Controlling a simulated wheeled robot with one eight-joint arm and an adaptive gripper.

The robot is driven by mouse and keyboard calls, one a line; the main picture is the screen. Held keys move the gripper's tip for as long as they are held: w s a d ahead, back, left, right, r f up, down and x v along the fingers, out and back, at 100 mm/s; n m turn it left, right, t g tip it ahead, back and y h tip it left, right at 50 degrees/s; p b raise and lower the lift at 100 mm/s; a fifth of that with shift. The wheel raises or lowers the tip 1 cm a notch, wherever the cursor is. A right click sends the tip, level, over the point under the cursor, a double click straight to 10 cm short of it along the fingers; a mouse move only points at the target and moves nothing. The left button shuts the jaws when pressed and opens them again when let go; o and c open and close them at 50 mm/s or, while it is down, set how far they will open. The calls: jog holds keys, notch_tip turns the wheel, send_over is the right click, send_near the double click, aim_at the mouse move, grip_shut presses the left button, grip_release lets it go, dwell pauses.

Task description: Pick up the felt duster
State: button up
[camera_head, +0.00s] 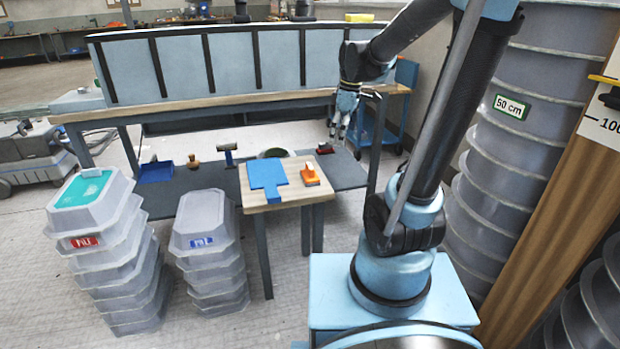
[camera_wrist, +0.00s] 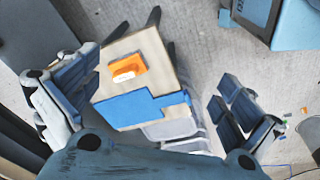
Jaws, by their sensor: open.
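An orange block with a pale grip on top (camera_head: 310,174) lies on the right part of a small wooden table (camera_head: 287,192). It looks like the felt duster, though its material cannot be told. My gripper (camera_head: 342,132) is open and empty, hanging behind and to the right of the small table, fingers pointing down.
A workbench with a long blue-grey mould (camera_head: 180,68) stands behind. Its low shelf (camera_head: 178,197) holds a blue tray (camera_head: 156,172), a brown knob-shaped tool (camera_head: 194,165) and a dark red item (camera_head: 324,148). Stacked grey tubs (camera_head: 207,252) stand left of the small table.

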aim_at(311, 165)
jog(key=w+a+f+n+g, duration=0.1)
jog(key=w+a+f+n, duration=0.3)
jog(key=w+a+n, duration=0.45)
jog(key=shift+m, duration=0.65)
jog(key=f, duration=0.4)
jog(key=w+a+f, duration=0.1)
jog(key=f, duration=0.2)
jog(key=w+f, duration=0.1)
jog(key=f, duration=0.3)
jog(key=shift+w+a+f, duration=0.25)
jog(key=shift+a+f, duration=0.1)
jog(key=shift+a, duration=0.05)
jog(key=shift+a+f, duration=0.1)
jog(key=shift+f, duration=2.55)
jog(key=shift+c, duration=0.6)
jog(key=c, duration=1.1)
jog(key=shift+r, duration=0.15)
notch_tip(311, 165, up, 10)
jog(key=shift+f, duration=0.1)
